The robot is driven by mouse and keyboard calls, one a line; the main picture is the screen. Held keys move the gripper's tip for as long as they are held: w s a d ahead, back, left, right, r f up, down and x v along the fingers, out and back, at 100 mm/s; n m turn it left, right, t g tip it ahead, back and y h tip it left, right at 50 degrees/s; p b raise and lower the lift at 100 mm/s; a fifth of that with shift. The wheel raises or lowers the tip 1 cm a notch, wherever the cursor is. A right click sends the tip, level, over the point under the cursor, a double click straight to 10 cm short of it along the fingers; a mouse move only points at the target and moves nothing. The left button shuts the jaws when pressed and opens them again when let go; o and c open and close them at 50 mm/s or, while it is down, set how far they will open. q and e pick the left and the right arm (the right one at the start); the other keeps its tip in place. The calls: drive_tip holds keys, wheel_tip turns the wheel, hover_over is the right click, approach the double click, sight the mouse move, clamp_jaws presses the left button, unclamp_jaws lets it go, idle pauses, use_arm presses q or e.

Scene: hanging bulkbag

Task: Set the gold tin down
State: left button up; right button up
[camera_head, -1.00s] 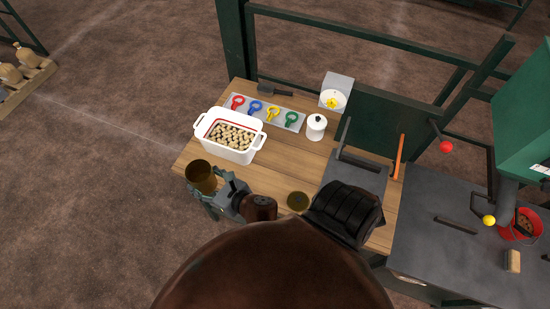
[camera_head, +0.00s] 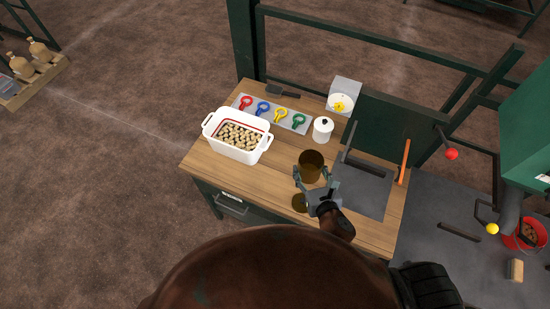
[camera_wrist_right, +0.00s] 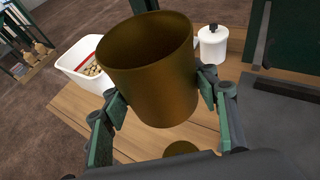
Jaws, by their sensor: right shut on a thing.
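The gold tin (camera_head: 312,165) is an open-topped, brown-gold cylinder. My right gripper (camera_head: 313,178) is shut on it, with a finger on each side. In the wrist view the tin (camera_wrist_right: 150,70) looks empty and tilted in the picture, and its base looks clear of the wooden table (camera_head: 215,160). A flat round gold disc (camera_head: 299,203) lies on the table near the front edge. It also shows below the tin in the wrist view (camera_wrist_right: 181,148). My left gripper is not in view.
A white tub of pale nuggets (camera_head: 236,150) stands at the left of the table. Behind are a tray of coloured rings (camera_head: 272,112), a lidded white jar (camera_head: 322,130) and a scale (camera_head: 342,98). A grey plate (camera_head: 362,190) lies right; the wood between tub and tin is bare.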

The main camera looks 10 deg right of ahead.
use_arm(q)
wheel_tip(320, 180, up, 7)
drive_tip(key=p, duration=0.6)
use_arm(e)
drive_tip(key=w+a+f+n+y, duration=0.1)
drive_tip(key=w+a+f, duration=0.15)
drive_tip(key=a, duration=0.25)
drive_tip(key=w+a+f+n+y, duration=0.1)
drive_tip(key=w+a+f, duration=0.1)
drive_tip(key=a+f, duration=0.3)
drive_tip(key=b, duration=0.2)
hover_over(291, 166)
drive_tip(key=a, duration=0.1)
drive_tip(key=f, duration=0.5)
drive_tip(key=s+f, duration=0.1)
drive_tip(key=f, duration=0.1)
drive_tip(key=shift+f, duration=0.3)
drive_tip(key=shift+w+d+f, duration=0.25)
drive_tip(key=shift+w+f, duration=0.1)
drive_tip(key=shift+f, duration=0.05)
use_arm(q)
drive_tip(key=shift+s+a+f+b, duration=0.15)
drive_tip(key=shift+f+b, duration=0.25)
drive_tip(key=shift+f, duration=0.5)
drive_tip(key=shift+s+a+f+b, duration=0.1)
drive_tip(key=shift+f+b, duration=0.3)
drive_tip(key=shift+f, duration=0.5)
use_arm(e)
drive_tip(key=shift+w+d+f, duration=0.15)
drive_tip(key=shift+f, duration=1.65)
